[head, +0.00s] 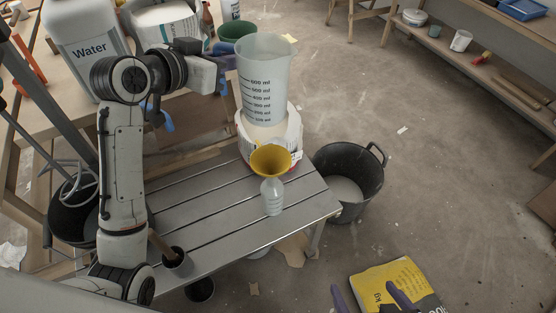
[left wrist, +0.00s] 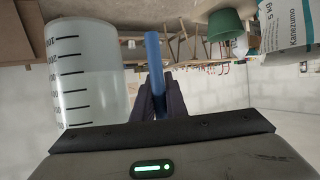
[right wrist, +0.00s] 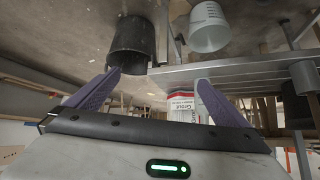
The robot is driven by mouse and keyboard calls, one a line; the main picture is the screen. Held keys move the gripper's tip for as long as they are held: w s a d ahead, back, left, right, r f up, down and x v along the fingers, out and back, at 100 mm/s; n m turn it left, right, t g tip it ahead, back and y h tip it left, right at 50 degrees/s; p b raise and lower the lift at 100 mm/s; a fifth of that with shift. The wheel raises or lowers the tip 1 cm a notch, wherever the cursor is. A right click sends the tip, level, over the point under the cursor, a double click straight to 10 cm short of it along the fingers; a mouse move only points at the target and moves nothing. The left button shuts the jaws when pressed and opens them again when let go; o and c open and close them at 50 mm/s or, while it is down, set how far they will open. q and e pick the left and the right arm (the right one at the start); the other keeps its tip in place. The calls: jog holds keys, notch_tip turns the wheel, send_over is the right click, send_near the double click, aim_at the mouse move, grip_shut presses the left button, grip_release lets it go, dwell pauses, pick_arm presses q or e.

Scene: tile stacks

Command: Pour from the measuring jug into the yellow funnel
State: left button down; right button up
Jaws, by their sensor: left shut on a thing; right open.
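The measuring jug (head: 264,75) is translucent with black ml marks. My left gripper (head: 222,74) is at the jug's left side. In the left wrist view the jug (left wrist: 88,75) shows liquid, and the left fingers (left wrist: 157,98) are shut on a blue bar, apparently its handle. The yellow funnel (head: 270,159) sits in the mouth of a clear bottle (head: 272,198) on the slatted bench, nearer than the jug. My right gripper (head: 372,297) is open and empty, low at the right.
The grey slatted bench (head: 205,205) has bare slats around the bottle. A black bucket (head: 350,170) stands on the floor beside its right edge. A yellow bag (head: 398,282) lies behind my right fingers. A Water canister (head: 85,50) stands at the back left.

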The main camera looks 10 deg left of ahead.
pick_arm(q)
jog(key=w+a+f+m+g+h+b, duration=0.3)
jog(key=w+a+f+m+h+b, duration=0.2)
jog(key=w+a+f+b, duration=0.3)
jog(key=shift+w+a+f+b, duration=0.35)
jog(key=shift+w+a+f, duration=0.35)
jog(key=shift+w+f, duration=1.65)
pick_arm(e)
notch_tip(320, 180, down, 7)
jog(key=a, duration=0.1)
jog(key=shift+w, duration=0.4)
pick_arm(q)
jog(key=shift+w+r, duration=0.2)
jog(key=shift+r, duration=0.2)
pick_arm(e)
jog(key=shift+a+r, duration=0.2)
